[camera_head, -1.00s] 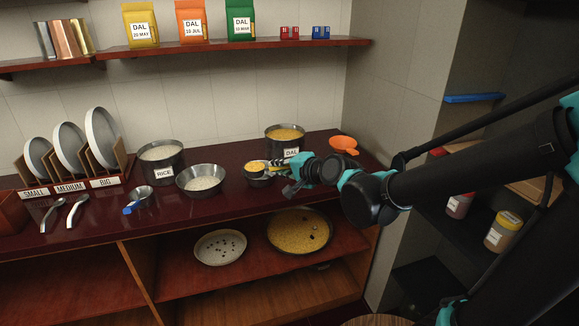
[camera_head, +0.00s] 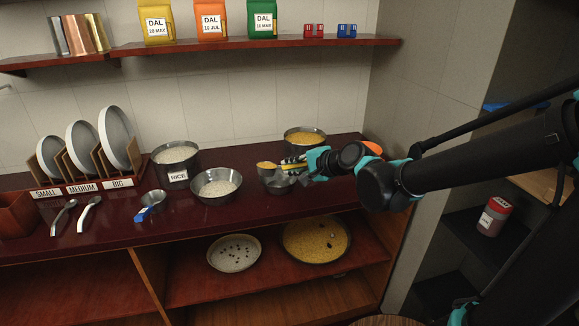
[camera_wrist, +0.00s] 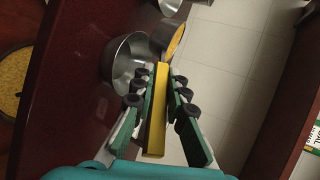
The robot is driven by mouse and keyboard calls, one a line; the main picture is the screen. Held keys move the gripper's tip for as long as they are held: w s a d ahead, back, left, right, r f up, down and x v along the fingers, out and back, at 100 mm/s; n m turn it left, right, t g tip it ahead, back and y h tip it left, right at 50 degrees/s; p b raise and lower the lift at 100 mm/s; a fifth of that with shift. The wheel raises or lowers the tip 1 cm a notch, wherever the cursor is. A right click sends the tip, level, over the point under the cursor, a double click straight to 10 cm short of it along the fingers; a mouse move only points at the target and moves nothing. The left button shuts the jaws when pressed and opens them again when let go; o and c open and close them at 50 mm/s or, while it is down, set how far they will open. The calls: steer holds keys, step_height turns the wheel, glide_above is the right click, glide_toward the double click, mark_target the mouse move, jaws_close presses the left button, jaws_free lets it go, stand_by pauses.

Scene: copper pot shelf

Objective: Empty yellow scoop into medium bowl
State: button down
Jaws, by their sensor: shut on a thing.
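My gripper (camera_head: 303,167) is shut on the yellow handle of the yellow scoop, which also shows between the fingers (camera_wrist: 155,110) in the wrist view. The scoop's metal cup with yellow dal (camera_wrist: 175,42) is upright or nearly so; in the head view its yellow contents (camera_head: 266,165) show above a small steel bowl. That steel bowl (camera_head: 274,184) stands on the counter, partly hidden by my gripper; its visible inside looks bare in the wrist view (camera_wrist: 122,66). Another steel bowl (camera_head: 216,187), holding rice, stands to its left. No bowl bears a readable size label.
The dal pot (camera_head: 304,140) stands behind my gripper and the rice pot (camera_head: 176,161) at the back left. A blue-handled scoop (camera_head: 150,205) and two spoons (camera_head: 88,212) lie at left. An orange scoop (camera_head: 373,147) is partly hidden. Open counter lies in front of the bowls.

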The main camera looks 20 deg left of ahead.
steer(key=w+d+f+m+g+y, duration=0.1)
steer(key=w+f+m+g+y, duration=0.3)
steer(key=w+m+g, duration=0.4)
steer(key=m+g, duration=0.4)
steer(key=shift+w+d, duration=0.15)
steer(key=shift+d, duration=0.1)
stand_by(1.0)
stand_by(1.2)
steer(key=s+r+n+t+h, duration=0.1)
steer(key=s+n+t, duration=0.2)
steer(key=n+t, duration=0.1)
steer(key=s+a+r+n+t+h, duration=0.1)
steer(key=s+r+n+t, duration=0.1)
steer(key=s+n+t, duration=0.1)
steer(key=s+r+n+t+h, duration=0.1)
steer(key=s+n+t, duration=0.2)
steer(key=n+t, duration=0.2)
steer(key=shift+a+r+h, duration=0.15)
steer(key=shift+a+h, duration=0.1)
steer(key=shift+h, duration=0.15)
steer(key=shift+s+a+r+n+t, duration=0.1)
steer(key=shift+s+r+n+t, duration=0.45)
steer(key=shift+n+t, duration=0.2)
